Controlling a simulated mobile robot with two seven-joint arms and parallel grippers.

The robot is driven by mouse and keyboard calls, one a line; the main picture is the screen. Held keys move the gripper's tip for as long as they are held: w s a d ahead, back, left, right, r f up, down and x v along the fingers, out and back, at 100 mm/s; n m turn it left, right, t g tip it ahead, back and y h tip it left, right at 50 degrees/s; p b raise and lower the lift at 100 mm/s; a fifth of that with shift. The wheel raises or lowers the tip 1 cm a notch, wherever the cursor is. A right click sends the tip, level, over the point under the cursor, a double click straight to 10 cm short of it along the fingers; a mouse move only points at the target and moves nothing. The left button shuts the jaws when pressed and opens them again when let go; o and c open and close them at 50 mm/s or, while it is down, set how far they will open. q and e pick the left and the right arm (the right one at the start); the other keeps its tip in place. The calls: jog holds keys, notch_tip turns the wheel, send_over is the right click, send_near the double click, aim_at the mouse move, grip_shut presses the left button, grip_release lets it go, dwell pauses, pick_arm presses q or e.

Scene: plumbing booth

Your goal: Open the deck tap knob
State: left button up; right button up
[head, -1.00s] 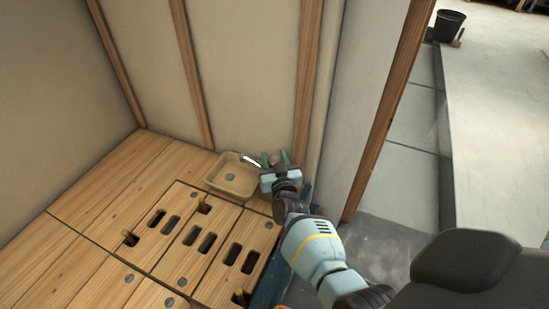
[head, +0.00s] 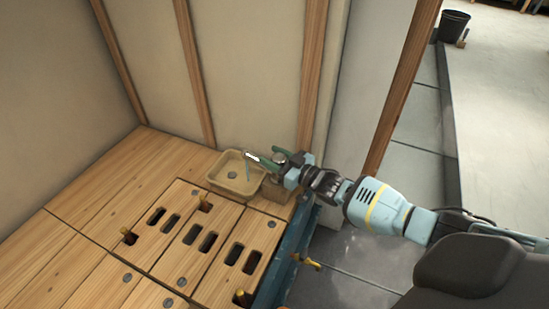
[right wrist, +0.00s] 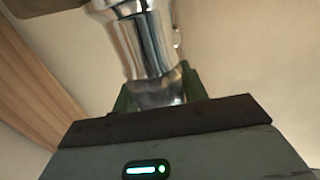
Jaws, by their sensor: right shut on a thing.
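The deck tap (head: 252,156) stands at the back corner of the wooden deck, its pale spout over the basin (head: 212,184). Its chrome knob (head: 278,158) shows between the green fingers of my right gripper (head: 280,160). In the right wrist view, the shiny chrome knob and body (right wrist: 146,45) fill the upper middle, and the gripper's fingers (right wrist: 158,95) close on the lower chrome part. A thin bluish streak hangs below the spout; I cannot tell whether it is water. My left gripper is out of view.
Wall studs (head: 312,75) and a post (head: 405,90) stand close behind and right of the tap. A black bucket (head: 453,27) is far off at the top right.

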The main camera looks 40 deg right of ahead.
jog(key=shift+s+a+n+g+y, duration=0.15)
jog(key=shift+n+g+y, duration=0.5)
jog(key=shift+n+y, duration=0.5)
jog(key=shift+w+a+n+g+y, duration=0.1)
jog(key=shift+n+g+y, duration=0.6)
jog(key=shift+y, duration=0.85)
jog(key=o, duration=1)
jog(key=shift+s, duration=0.1)
jog(key=p+v, duration=0.3)
jog(key=v, duration=0.4)
jog(key=shift+s+d, duration=0.2)
jog(key=shift+d, duration=0.05)
